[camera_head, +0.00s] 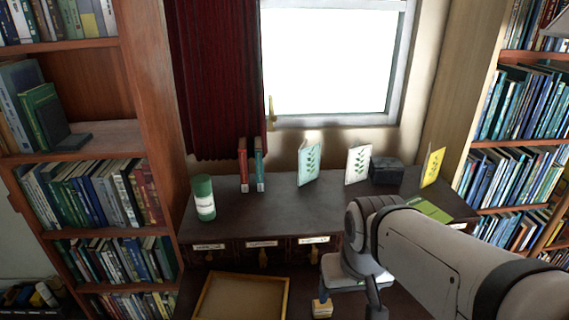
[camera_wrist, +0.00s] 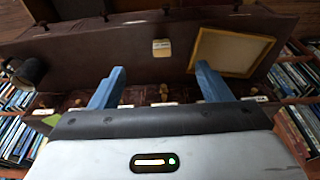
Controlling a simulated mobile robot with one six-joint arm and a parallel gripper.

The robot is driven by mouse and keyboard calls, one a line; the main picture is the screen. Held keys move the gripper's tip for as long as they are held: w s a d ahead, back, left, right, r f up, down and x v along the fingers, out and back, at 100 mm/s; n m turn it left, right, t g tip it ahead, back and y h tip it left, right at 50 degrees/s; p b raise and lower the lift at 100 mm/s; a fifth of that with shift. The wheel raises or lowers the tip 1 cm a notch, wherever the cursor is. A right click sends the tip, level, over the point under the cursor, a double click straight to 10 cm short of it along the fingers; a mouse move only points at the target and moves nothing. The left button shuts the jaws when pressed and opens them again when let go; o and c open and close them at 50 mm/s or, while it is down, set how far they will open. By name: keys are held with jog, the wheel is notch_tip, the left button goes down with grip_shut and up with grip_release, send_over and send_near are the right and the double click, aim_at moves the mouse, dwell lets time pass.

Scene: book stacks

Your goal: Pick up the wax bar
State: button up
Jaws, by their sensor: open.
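The wax bar looks to be the small yellowish block with a pale top (camera_head: 322,309) at the bottom of the head view, on the lower dark surface right of a wooden tray. It also shows in the wrist view (camera_wrist: 161,48), lying flat and apart from other things. My gripper (camera_wrist: 160,71) is open, with its two blue fingers spread wide and nothing between them. In the wrist view the block appears beyond the fingertips, centred between them and not touched. In the head view my arm hides part of the surface to the right of the block.
The wooden tray (camera_head: 243,302) is close to the block's left in the head view. Behind is a raised shelf (camera_head: 280,213) with labelled drawers, a green canister (camera_head: 203,198) and standing books. A dark cylindrical object (camera_wrist: 30,72) shows in the wrist view. Bookcases flank both sides.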

aim_at(322, 307)
jog(key=w+f+g+b, duration=0.1)
jog(key=w+f+b, duration=0.1)
jog(key=w+f, duration=0.2)
jog(key=w+f+b, duration=0.2)
jog(key=w+f, duration=0.3)
jog(key=f, duration=0.3)
jog(key=w+f+g+b, duration=0.1)
jog(key=w+f+b, duration=0.1)
jog(key=w+f, duration=0.2)
jog(key=shift+w+f+g+b, duration=0.15)
jog(key=shift+w+f+b, duration=0.05)
jog(key=shift+f, duration=0.5)
jog(key=shift+w+f+g+b, duration=0.15)
jog(key=shift+f+b, duration=0.05)
jog(key=shift+f, duration=0.45)
notch_tip(322, 307, down, 8)
jog(key=shift+r+b, duration=0.1)
jog(key=shift+b, duration=0.35)
jog(key=c, duration=1.2)
jog(key=shift+o, duration=0.2)
notch_tip(322, 307, up, 10)
jog(key=shift+p, duration=0.75)
jog(key=shift+w, duration=0.15)
jog(key=w+f+p, duration=0.6)
jog(key=f, duration=0.1)
jog(key=shift+w+f, duration=0.1)
jog(key=shift+w, duration=0.2)
jog(key=shift+w+f, duration=0.25)
jog(key=shift+f, duration=0.35)
